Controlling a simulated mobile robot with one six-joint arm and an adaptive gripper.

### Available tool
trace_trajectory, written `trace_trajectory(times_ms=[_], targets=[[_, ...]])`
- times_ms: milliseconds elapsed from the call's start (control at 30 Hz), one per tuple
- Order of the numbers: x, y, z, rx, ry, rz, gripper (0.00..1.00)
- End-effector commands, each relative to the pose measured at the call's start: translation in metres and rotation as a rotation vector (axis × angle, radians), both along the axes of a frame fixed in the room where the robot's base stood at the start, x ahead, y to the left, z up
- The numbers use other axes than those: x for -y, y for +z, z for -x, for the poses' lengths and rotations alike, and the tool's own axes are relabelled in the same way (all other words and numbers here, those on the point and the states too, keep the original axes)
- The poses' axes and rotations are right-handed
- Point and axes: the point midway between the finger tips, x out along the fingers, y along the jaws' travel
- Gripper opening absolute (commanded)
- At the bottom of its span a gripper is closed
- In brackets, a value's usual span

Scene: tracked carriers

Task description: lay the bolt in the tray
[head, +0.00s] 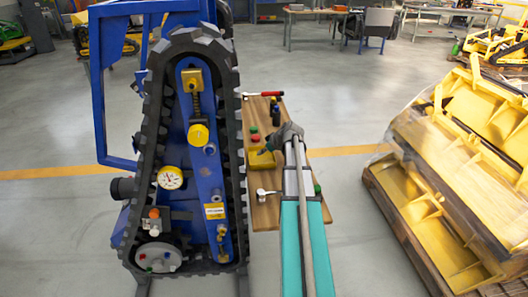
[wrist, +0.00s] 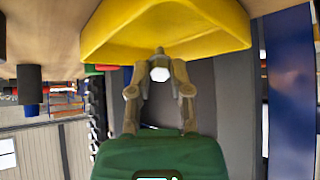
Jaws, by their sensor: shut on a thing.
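The yellow tray (head: 261,160) sits on a wooden bench top beside the blue tracked carrier. In the wrist view the tray (wrist: 120,30) fills the top of the picture. My gripper (head: 274,145) is over the bench, close to the tray. In the wrist view my gripper (wrist: 160,80) is shut on the bolt (wrist: 160,73), whose pale hex head faces the camera. The bolt appears at the tray's near edge in that view; I cannot tell whether it touches the tray. The bolt cannot be made out in the head view.
The carrier's black track (head: 240,150) stands just left of the wooden bench (head: 265,215). A red-handled tool (head: 262,94), a ratchet-like tool (head: 265,194) and small coloured pieces lie on the bench. Yellow stacked parts (head: 450,150) stand on the right. Open floor lies between.

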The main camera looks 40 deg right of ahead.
Motion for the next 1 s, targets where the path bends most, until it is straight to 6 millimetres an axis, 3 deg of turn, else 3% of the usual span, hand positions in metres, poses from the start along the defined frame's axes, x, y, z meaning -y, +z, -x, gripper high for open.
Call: trace_trajectory(times_ms=[600,633,800,1000], targets=[[0.0001,-0.0093,0.0001,0.0,0.0,0.0,0.0],[0.0002,-0.0093,0.0001,0.0,0.0,0.0,0.31],[0.001,-0.0093,0.0007,0.0,-0.001,0.0,0.63],[0.001,-0.0093,0.0006,0.0,-0.001,0.0,0.66]])
